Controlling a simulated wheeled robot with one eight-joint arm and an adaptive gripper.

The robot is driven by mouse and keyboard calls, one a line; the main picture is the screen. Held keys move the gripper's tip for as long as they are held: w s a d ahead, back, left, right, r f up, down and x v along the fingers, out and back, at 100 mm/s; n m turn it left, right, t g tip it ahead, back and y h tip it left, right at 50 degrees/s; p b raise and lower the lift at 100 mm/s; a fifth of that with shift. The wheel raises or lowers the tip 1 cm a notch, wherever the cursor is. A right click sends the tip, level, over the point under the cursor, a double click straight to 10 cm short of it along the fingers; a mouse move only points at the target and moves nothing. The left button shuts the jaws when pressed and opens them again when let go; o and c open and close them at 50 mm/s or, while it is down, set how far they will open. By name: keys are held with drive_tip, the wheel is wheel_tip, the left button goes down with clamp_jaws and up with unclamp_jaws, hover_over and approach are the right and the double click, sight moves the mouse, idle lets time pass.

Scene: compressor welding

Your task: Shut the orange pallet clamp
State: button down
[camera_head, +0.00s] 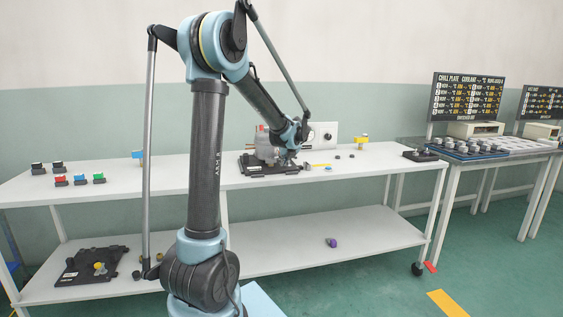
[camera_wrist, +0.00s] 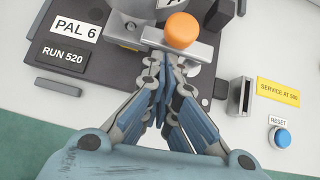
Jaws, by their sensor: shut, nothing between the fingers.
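The orange clamp knob (camera_wrist: 181,30) stands on a pale grey metal bar (camera_wrist: 205,52) at the top middle of the wrist view. The orange knob is not distinguishable there.
A blue RESET button (camera_wrist: 283,138) and a small upright grey slotted block (camera_wrist: 241,96) are at the right. Coloured pieces (camera_head: 80,180) stand on the bench's left. Another pallet (camera_head: 92,265) lies on the lower shelf. The bench top (camera_head: 345,172) is mostly clear to the right.

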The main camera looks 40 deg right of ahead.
drive_tip(key=s, duration=0.1)
drive_tip(key=s+a, duration=0.1)
drive_tip(key=shift+s, duration=0.35)
drive_tip(key=v, duration=1)
drive_tip(key=shift+a, duration=0.25)
drive_tip(key=w+a+f+n+g+y, duration=0.1)
drive_tip(key=a+f+n+g+y, duration=0.1)
drive_tip(key=a+n, duration=1.1)
drive_tip(key=w+a+f+n+g+y, duration=0.1)
drive_tip(key=a+f+n+y, duration=0.3)
drive_tip(key=a, duration=1.7)
drive_tip(key=s+a+f+n+g+h, duration=0.1)
drive_tip(key=s+a+f+n, duration=0.4)
drive_tip(key=s+a+n, duration=0.3)
drive_tip(key=s+a+f+n+g+h, duration=0.2)
drive_tip(key=s+a+f+n, duration=0.4)
drive_tip(key=n, duration=0.9)
drive_tip(key=s+a, duration=0.3)
drive_tip(key=s, duration=0.1)
drive_tip(key=shift+f, duration=0.3)
